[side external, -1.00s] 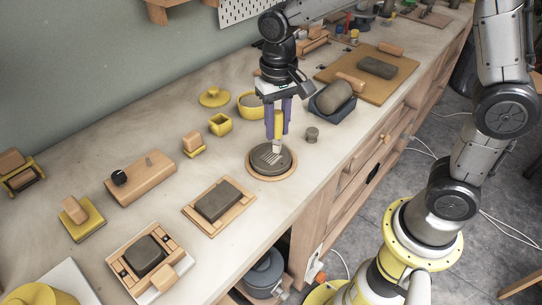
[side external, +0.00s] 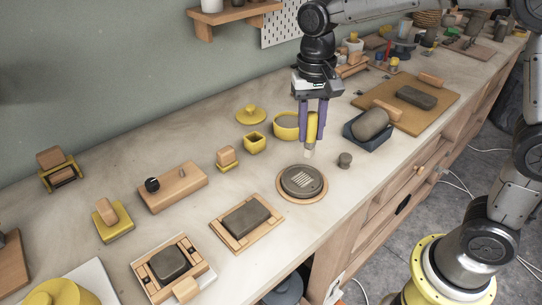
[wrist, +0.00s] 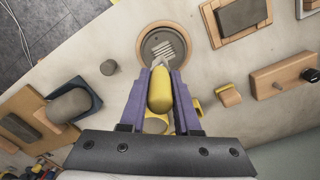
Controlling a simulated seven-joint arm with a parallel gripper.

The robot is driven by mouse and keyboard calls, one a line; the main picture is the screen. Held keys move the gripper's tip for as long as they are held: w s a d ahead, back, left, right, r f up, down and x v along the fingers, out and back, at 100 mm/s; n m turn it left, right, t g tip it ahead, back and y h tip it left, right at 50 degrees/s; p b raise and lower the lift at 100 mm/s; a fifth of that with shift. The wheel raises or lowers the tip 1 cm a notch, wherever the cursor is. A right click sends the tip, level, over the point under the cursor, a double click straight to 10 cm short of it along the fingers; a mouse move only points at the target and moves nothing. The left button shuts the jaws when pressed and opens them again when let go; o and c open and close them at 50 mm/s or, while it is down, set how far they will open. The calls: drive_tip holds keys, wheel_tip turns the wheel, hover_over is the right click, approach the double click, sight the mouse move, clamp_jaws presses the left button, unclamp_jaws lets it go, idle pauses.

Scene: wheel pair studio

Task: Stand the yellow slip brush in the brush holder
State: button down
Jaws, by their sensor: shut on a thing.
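The yellow slip brush (side external: 312,128) has a thick yellow handle and a pale tip. My gripper (side external: 312,140) is shut on its handle and holds it upright, tip down, above the bench. In the wrist view the handle (wrist: 160,92) sits between the purple fingers of my gripper (wrist: 162,78). A small square yellow cup (side external: 254,144), open at the top, looks like the brush holder. It stands left of the brush in the side view, apart from it. In the wrist view my fingers and the brush hide much of what lies behind them.
A round grey slotted disc (side external: 302,181) on a wooden ring lies in front of the brush. A yellow bowl (side external: 284,127) stands close behind my gripper. A grey cylinder (side external: 345,160) and a dark cradle (side external: 366,137) are to the right. A yellow lid (side external: 251,115) lies behind the cup.

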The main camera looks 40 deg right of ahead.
drive_tip(key=w+d+r+m, duration=0.1)
drive_tip(key=w+r+m, duration=0.1)
drive_tip(key=w+r, duration=0.25)
drive_tip(key=shift+w+a+f, duration=0.2)
drive_tip(key=shift+w+f, duration=2.05)
drive_tip(key=shift+w, duration=0.15)
drive_tip(key=shift+w+a+f, duration=0.2)
drive_tip(key=shift+w+f, duration=2)
drive_tip(key=shift+w, duration=0.15)
drive_tip(key=shift+w+a+f, duration=0.2)
drive_tip(key=shift+w+f, duration=2.05)
drive_tip(key=shift+w, duration=0.15)
drive_tip(key=c, duration=0.6)
unclamp_jaws()
drive_tip(key=shift+f, duration=0.1)
